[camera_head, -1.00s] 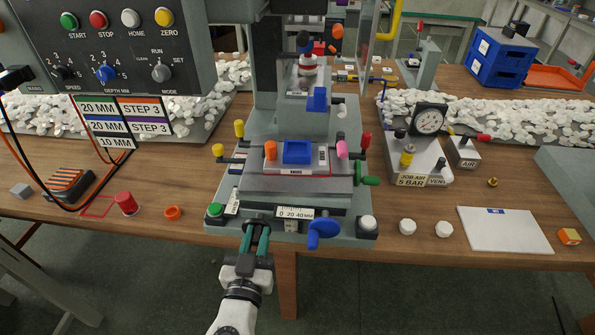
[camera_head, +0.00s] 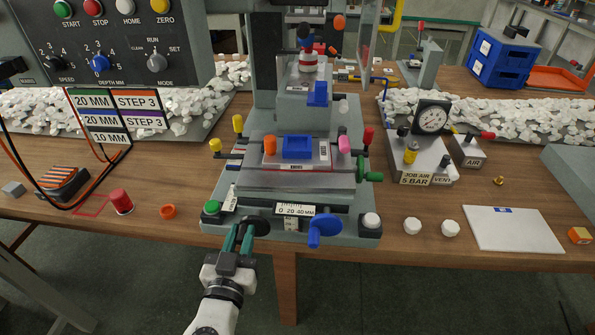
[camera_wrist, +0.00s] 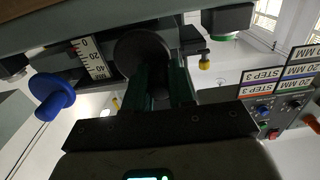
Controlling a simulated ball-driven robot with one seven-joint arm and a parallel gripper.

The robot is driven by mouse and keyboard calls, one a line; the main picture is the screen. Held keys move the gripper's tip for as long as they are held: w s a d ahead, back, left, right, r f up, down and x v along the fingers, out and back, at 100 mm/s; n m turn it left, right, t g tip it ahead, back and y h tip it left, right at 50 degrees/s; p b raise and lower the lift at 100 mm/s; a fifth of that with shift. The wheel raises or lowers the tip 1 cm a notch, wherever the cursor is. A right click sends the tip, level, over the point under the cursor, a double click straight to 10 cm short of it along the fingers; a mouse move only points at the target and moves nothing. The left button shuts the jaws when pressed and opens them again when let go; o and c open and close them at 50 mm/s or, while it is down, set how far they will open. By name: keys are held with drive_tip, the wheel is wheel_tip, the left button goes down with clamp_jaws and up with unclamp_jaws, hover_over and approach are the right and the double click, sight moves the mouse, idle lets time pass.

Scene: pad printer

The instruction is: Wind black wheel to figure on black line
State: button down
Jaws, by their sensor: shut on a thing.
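The black wheel (camera_head: 257,227) is on the front of the grey printer base, left of the scale marked 0 20 40 MM (camera_head: 295,210). My gripper (camera_head: 240,234) is shut at the wheel's left side, and its green fingers cover part of it. In the wrist view the fingers (camera_wrist: 160,85) reach the dark wheel (camera_wrist: 143,52); the exact grip is hidden. The scale (camera_wrist: 92,57) also shows there, but its pointer is unclear. The label card (camera_head: 100,117) carries several lines; the lowest on its left reads 10 MM, beside a black line.
A blue handwheel (camera_head: 322,230) stands right of the scale. A green button (camera_head: 212,208) and a white knob (camera_head: 370,222) flank the base.

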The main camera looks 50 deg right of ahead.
drive_tip(key=shift+s+f, duration=0.1)
drive_tip(key=shift+f, duration=0.1)
drive_tip(key=shift+w+a+f+b, duration=0.1)
drive_tip(key=shift+w+f+b, duration=0.1)
drive_tip(key=shift+f+b, duration=0.85)
drive_tip(key=shift+r, duration=0.45)
drive_tip(key=shift+s+f+b, duration=0.2)
drive_tip(key=shift+f+b, duration=0.35)
drive_tip(key=shift+b, duration=0.4)
